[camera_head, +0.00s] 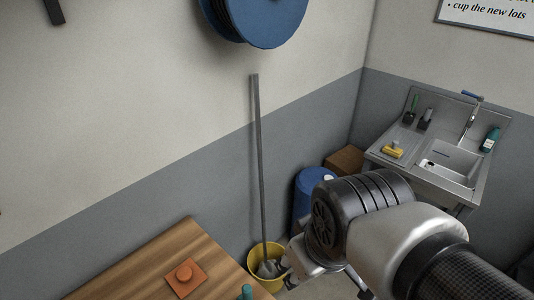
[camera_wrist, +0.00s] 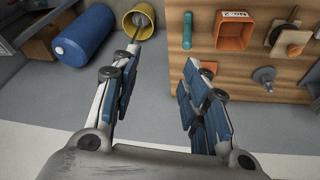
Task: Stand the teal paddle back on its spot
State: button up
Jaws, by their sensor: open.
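A teal rod-like piece (camera_wrist: 187,30), which looks like the paddle or its handle, is on the wooden table near its left edge in the wrist view. Its rounded end (camera_head: 247,291) shows at the bottom edge of the head view; the rest is cut off. I cannot tell whether it stands or lies. Its spot is not clearly marked in either view. My gripper (camera_wrist: 160,58) is open and empty, over the floor beside the table edge, with the teal piece beyond its right finger in the wrist view. My arm hides part of the head view.
A yellow bucket (camera_wrist: 138,20) and a blue drum (camera_wrist: 82,38) stand on the floor. A sink (camera_head: 450,165) is at the right.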

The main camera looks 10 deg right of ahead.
jog(key=s+m, duration=0.1)
jog(key=s+d+r+m, duration=0.1)
jog(key=s+m, duration=0.1)
jog(key=shift+d+r+t, duration=0.1)
jog(key=shift+r+t, duration=0.1)
jog(key=shift+t, duration=0.2)
notch_tip(320, 180, down, 3)
jog(key=b, duration=0.3)
jog(key=shift+f, duration=0.2)
dwell(0.5)
